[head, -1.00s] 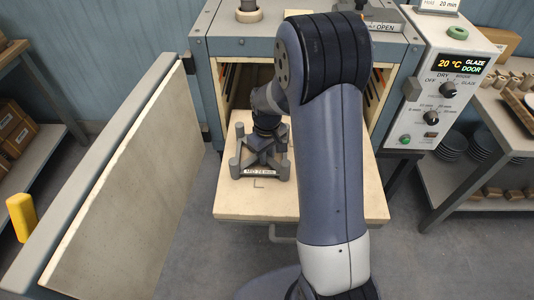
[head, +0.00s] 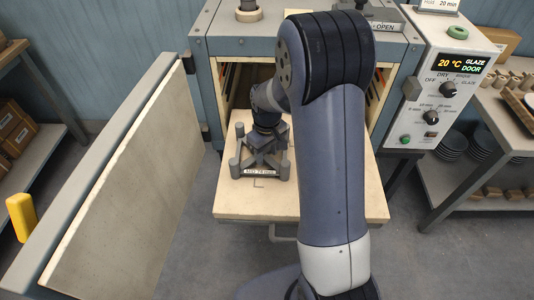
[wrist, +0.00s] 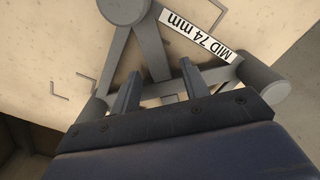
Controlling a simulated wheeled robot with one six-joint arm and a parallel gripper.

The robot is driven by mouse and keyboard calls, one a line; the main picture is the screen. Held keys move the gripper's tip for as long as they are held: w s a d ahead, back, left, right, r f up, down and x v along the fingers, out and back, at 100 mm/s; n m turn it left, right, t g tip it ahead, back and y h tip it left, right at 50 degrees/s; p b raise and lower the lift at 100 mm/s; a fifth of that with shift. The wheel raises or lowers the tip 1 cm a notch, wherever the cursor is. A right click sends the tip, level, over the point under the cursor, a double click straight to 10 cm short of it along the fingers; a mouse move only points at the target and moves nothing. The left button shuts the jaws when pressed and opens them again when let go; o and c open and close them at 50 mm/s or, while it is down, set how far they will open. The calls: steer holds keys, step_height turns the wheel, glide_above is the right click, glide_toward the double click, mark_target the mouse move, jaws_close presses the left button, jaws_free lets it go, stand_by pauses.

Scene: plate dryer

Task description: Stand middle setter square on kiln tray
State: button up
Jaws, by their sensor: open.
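The middle setter (head: 262,166) is a dark grey frame with round posts. In the head view it stands on the pale kiln tray (head: 340,195), which is pulled out in front of the kiln. In the head view my arm hides the gripper's fingers and part of the tray.
Corner marks (wrist: 87,82) are drawn on the tray beside the setter. The open kiln door (head: 110,185) stands at the left. The control panel (head: 440,90) is at the right, and a shelf of plates (head: 484,141) stands beyond it. The tray's front right is clear.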

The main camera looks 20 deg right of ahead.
mark_target(267, 158)
step_height(267, 158, up, 11)
steer(key=shift+r, duration=0.15)
stand_by(0.6)
